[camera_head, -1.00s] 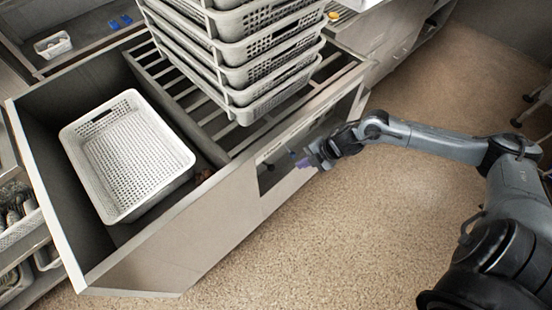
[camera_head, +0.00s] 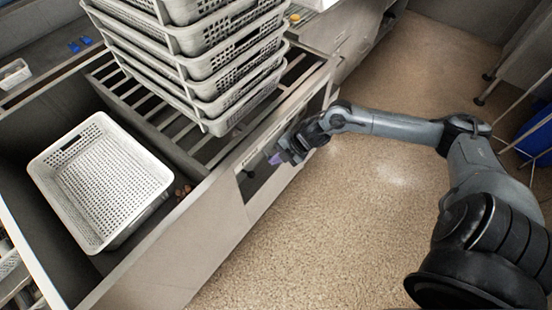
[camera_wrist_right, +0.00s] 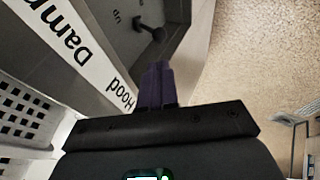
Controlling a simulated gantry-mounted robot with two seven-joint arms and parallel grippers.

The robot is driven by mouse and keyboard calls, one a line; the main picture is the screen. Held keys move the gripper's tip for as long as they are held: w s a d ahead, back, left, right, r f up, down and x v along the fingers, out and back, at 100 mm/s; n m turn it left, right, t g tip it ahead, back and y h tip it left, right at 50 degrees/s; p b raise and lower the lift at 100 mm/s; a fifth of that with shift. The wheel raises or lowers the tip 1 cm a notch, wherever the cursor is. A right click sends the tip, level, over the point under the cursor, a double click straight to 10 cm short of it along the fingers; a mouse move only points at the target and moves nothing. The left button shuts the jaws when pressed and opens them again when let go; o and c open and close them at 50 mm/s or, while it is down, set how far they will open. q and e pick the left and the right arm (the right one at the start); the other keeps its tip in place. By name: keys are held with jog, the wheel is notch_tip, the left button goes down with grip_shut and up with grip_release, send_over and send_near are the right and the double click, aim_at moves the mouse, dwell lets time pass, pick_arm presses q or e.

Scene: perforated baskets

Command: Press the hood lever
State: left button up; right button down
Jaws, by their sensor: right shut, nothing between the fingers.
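The hood lever (camera_wrist_right: 150,36) is a dark knob on a short stem. In the right wrist view it stands out from a grey recessed panel beside a white strip (camera_wrist_right: 85,70) lettered "Hood" and "Damp…". My right gripper (camera_head: 277,158) is shut and empty in front of the dark recess (camera_head: 258,172) in the unit's side. In the wrist view its purple fingers (camera_wrist_right: 157,84) are together, just below the lever in the picture, with a small gap showing. In the head view I cannot make out the lever clearly. My left gripper is not in view.
A stack of grey perforated baskets (camera_head: 215,68) stands on the slatted rack above the panel. Another perforated basket (camera_head: 105,185) sits in the open bay at left. The speckled floor (camera_head: 290,245) beside the unit is clear. A blue bin (camera_head: 538,140) is at far right.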

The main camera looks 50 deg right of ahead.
aim_at(253, 174)
jog(key=b+x, duration=0.3)
jog(key=x, duration=0.8)
jog(key=shift+w+f+b, duration=0.1)
jog(key=shift+f+b, duration=0.05)
jog(key=shift+b, duration=0.15)
